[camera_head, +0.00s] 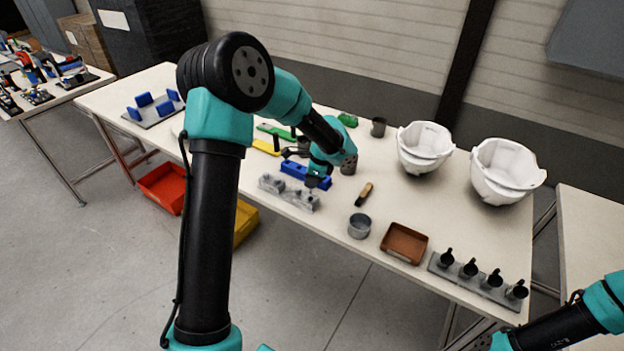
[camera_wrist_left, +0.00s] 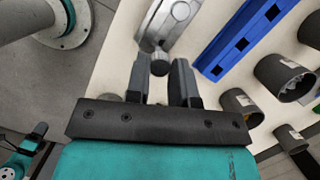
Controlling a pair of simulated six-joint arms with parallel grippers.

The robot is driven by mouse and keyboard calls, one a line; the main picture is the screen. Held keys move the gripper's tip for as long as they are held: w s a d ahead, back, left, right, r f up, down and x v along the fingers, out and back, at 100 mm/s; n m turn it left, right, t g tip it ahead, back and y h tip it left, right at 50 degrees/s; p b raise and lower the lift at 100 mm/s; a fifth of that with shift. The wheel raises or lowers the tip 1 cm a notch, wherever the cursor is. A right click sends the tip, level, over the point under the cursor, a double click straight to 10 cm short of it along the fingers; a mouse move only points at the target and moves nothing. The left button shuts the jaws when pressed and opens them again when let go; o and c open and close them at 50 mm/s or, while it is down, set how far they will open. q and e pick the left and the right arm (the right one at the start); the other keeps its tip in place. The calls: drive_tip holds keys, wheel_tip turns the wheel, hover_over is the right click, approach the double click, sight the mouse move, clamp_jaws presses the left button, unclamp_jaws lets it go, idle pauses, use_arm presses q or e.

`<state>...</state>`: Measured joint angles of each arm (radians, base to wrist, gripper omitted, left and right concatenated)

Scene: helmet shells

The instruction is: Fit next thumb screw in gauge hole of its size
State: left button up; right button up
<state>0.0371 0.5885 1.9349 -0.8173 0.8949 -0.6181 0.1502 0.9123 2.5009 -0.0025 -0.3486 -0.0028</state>
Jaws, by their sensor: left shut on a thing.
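My left gripper (camera_head: 318,183) is low over the table, at the grey metal block (camera_head: 272,185). In the left wrist view its two fingers (camera_wrist_left: 161,72) stand on either side of a small grey round-headed thumb screw (camera_wrist_left: 160,64), which they hold. The screw is at the near end of the grey metal block (camera_wrist_left: 178,14); I cannot tell whether it is in a hole. A blue rail with square openings (camera_wrist_left: 243,42) lies beside the block, also in the head view (camera_head: 292,169). My right arm enters at the lower right; its gripper is out of view.
Several dark cups (camera_wrist_left: 284,75) stand near the blue rail. A brush (camera_head: 364,194), a grey tin (camera_head: 359,226), a brown tray (camera_head: 404,243) and a plate with black pieces (camera_head: 479,283) lie to the right. Two white helmet shells (camera_head: 424,146) stand at the back.

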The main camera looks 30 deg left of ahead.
use_arm(q)
drive_tip(key=shift+f, duration=2.7)
idle(2.7)
drive_tip(key=o, duration=0.9)
drive_tip(key=shift+o, duration=0.2)
drive_tip(key=shift+r, duration=0.1)
drive_tip(key=v, duration=1.7)
drive_tip(key=shift+r, duration=0.1)
